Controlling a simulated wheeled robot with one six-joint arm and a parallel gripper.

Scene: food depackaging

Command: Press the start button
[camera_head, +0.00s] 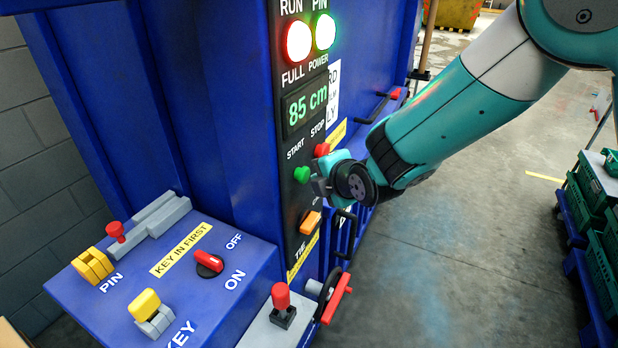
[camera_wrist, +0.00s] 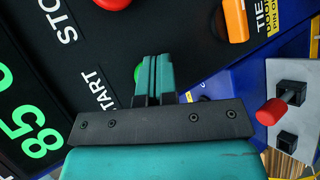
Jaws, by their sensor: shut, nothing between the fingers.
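The green start button (camera_head: 301,174) is on the black control panel of the blue machine, under the label START. In the wrist view, only an edge of the start button (camera_wrist: 138,72) shows beside and behind my fingertips. My gripper (camera_head: 317,186) is shut and empty, with its tips at the button's right side in the head view. In the wrist view, the closed teal fingers of my gripper (camera_wrist: 155,65) cover most of the button. I cannot tell whether they touch it.
The red stop button (camera_head: 322,149) is up and right of the start button; an orange switch (camera_head: 310,222) is below. The display (camera_head: 304,104) reads 85 cm. The RUN lamp (camera_head: 299,41) glows red, the PIN lamp (camera_head: 325,31) green. A red-knobbed lever (camera_head: 281,303) stands lower down.

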